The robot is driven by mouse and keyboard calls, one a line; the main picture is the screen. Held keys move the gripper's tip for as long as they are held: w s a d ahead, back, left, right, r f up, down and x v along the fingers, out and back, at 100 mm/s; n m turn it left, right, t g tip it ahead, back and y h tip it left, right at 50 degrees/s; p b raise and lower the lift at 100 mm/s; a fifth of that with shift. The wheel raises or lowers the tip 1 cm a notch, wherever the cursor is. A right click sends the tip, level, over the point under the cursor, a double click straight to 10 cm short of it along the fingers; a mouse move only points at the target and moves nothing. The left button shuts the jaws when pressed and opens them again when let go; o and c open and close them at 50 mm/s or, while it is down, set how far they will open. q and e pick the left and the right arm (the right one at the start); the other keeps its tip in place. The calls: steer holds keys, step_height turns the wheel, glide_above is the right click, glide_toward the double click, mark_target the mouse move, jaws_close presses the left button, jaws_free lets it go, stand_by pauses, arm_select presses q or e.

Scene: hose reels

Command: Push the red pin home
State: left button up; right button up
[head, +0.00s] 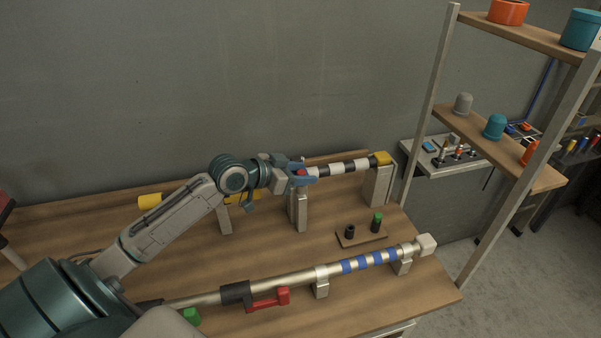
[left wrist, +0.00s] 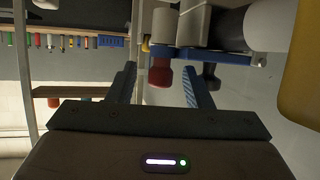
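The red pin (left wrist: 160,74) shows as a short red knob under a pale block in the left wrist view. A small red patch of it (head: 301,172) shows in the head view, at the left end of the black-and-white striped bar (head: 348,167). My left gripper (head: 304,173) is at that end of the bar. In the left wrist view its two fingers (left wrist: 160,82) are spread, with the red knob in line with the gap between them. I cannot tell whether they touch it. How deep the pin sits is hidden. My right gripper is not in view.
A metal tube with blue bands (head: 370,261) and a red handle (head: 270,299) lies along the front of the wooden table (head: 80,232). A small board (head: 361,239) holds a black and a green peg. A shelf rack (head: 437,90) stands at the right.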

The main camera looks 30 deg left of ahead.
arm_select(q)
steer(key=shift+s+a, duration=0.1)
steer(key=p+v, duration=0.9)
steer(key=v, duration=0.1)
steer(key=shift+s+r, duration=0.15)
steer(key=shift+s, duration=0.1)
stand_by(0.6)
stand_by(0.6)
